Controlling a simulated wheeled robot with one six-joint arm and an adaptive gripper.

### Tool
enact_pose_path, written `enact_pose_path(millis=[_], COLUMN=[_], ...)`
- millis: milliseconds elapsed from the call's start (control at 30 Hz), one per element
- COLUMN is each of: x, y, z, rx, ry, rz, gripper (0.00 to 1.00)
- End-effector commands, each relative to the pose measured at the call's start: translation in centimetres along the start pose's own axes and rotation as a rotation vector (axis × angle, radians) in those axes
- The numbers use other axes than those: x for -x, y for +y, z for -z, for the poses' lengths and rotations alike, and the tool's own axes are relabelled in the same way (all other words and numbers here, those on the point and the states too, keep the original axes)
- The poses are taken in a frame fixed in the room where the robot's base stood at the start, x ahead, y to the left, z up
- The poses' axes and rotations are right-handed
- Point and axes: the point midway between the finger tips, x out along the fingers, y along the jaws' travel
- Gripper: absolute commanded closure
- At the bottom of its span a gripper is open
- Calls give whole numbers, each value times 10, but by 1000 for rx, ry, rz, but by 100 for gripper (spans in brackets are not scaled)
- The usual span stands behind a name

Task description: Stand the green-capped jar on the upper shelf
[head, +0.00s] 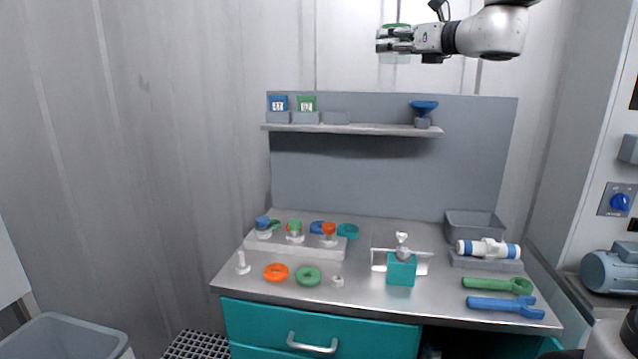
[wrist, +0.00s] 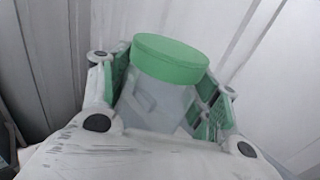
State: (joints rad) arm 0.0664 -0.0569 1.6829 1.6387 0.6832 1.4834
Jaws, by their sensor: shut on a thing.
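The green-capped jar (wrist: 165,85) fills the middle of the wrist view, with its green cap up and its clear body between the fingers. My gripper (wrist: 160,105) is shut on the jar's body. In the head view my gripper (head: 388,41) is high at the top, well above the upper shelf (head: 375,130). The jar (head: 394,58) shows there partly behind the fingers, with a sliver of green cap above them.
The bench (head: 350,285) below holds a rack (head: 295,246) of small capped jars, rings, a teal block (head: 401,270), a grey bin (head: 474,225), a white cylinder (head: 488,248) and green and blue wrenches (head: 505,306).

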Motion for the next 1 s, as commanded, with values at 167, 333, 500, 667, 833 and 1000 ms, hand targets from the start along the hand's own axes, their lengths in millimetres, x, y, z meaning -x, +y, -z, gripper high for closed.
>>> enact_pose_path(millis=[167, 333, 500, 667, 833, 1000], x=[-4, -8, -6, 6, 36, 66], y=[27, 39, 34, 12, -26, -52], z=[26, 70, 126, 195, 290, 370], rx=[-4, -6, -8, -14, -21, -14], ry=[3, 4, 6, 9, 13, 10], rz=[-93, -151, -145, -58, 115, 245], gripper=[63, 63, 63, 63, 63, 62])
